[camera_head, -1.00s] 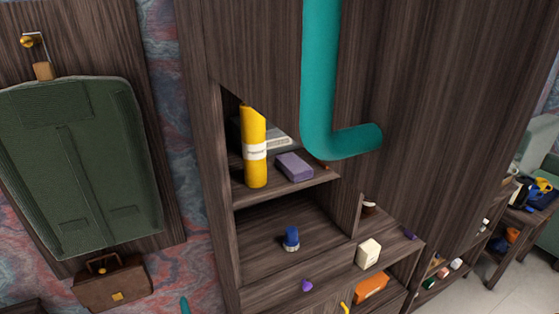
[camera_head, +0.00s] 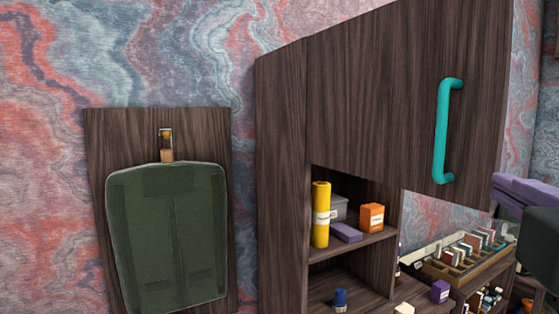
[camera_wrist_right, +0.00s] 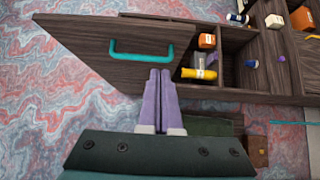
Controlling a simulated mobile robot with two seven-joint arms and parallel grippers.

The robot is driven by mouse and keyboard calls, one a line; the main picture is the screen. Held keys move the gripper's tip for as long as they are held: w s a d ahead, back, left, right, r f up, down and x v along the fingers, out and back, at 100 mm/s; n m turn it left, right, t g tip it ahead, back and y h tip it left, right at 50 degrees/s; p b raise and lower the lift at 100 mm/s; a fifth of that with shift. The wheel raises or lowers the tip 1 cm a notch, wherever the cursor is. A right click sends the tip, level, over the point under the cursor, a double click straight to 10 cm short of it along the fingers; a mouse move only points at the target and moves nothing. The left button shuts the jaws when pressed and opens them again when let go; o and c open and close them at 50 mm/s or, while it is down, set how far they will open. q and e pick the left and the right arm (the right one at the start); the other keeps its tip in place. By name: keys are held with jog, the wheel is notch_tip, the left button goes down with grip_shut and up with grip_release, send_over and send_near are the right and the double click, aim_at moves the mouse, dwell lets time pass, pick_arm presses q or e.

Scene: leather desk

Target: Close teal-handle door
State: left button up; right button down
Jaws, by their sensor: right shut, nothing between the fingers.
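The dark wooden door (camera_head: 380,95) stands open, at an angle to the cabinet, with shelves showing below it. Its teal handle (camera_head: 441,130) is a bent bar, upright in the head view. The door (camera_wrist_right: 100,42) and handle (camera_wrist_right: 140,57) also show in the right wrist view. My right gripper (camera_head: 497,187) is at the right edge of the head view, right of and below the handle. In the wrist view its purple fingers (camera_wrist_right: 160,72) are together and empty, close to the handle's right end; I cannot tell whether they touch the door. My left gripper is out of view.
The cabinet shelves hold a yellow tube (camera_head: 321,215), an orange box (camera_head: 372,217) and a purple block (camera_head: 346,232). A green bag (camera_head: 168,235) hangs on a wooden panel to the left. A divided wooden tray (camera_head: 455,262) sits at the lower right.

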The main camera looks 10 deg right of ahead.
jog(key=p, duration=0.4)
send_near(480, 165)
jog(key=w+a, duration=0.2)
jog(key=w, duration=0.2)
jog(key=d, duration=0.1)
jog(key=w+d+p, duration=0.1)
jog(key=d, duration=0.1)
jog(key=shift+w+d+r+p, duration=0.15)
jog(key=shift+w+p, duration=0.05)
jog(key=shift+p, duration=0.1)
jog(key=shift+w+d, duration=0.15)
jog(key=shift+d, duration=0.25)
jog(key=shift+d, duration=0.1)
